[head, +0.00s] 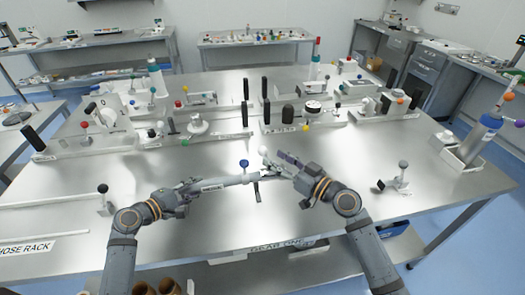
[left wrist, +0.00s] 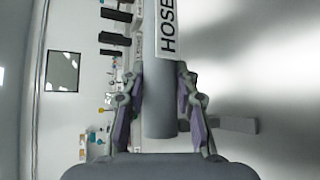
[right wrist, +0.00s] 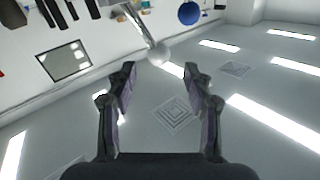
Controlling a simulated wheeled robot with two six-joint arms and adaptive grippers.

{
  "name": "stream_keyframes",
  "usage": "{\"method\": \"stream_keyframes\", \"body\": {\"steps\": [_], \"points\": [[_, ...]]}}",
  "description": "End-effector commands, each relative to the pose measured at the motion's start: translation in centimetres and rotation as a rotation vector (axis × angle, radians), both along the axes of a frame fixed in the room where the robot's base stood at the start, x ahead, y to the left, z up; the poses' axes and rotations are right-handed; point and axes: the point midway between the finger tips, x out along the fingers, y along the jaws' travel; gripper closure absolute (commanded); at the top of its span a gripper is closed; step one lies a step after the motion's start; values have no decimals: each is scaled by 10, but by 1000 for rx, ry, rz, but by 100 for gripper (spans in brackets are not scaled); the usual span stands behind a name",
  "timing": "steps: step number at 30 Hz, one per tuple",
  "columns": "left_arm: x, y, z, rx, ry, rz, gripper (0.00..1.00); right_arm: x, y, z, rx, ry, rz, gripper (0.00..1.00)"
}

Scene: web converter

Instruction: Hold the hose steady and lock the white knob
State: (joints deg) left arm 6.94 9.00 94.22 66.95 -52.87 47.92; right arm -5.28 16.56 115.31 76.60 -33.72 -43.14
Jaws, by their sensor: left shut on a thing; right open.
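The grey hose (head: 228,182) lies roughly level above the front of the table, with a white label. My left gripper (head: 186,192) is shut on it near its left end. In the left wrist view the hose (left wrist: 160,100) runs between the two fingers, with "HOSE" readable on its label. The white knob (head: 264,152) is a small ball near the hose's right end. It also shows on a thin rod in the right wrist view (right wrist: 158,53), just beyond the fingertips. My right gripper (head: 281,160) is open beside it, with nothing between its fingers (right wrist: 160,82).
A blue ball knob (head: 244,163) stands just left of the white knob. Fixtures with black handles (head: 245,115) and coloured knobs line the back of the table. A small stand with a grey ball (head: 403,165) is at right. The table's front (head: 215,235) is clear.

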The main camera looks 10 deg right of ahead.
Motion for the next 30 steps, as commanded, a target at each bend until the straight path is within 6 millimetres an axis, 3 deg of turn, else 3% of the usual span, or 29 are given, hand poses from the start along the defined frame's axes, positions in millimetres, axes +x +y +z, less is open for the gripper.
{"method": "stream_keyframes", "body": {"steps": [1,9,20,30], "points": [[-4,1,-13,10,24,-4,100,10,7,1,8,-3,-1,48],[-4,1,-13,10,24,-4,100,45,32,-1,0,-1,-1,48],[-4,1,-13,10,24,-4,100,50,36,-1,-2,1,0,48],[-4,1,-13,10,24,-4,100,49,36,-1,-1,0,1,93]]}}
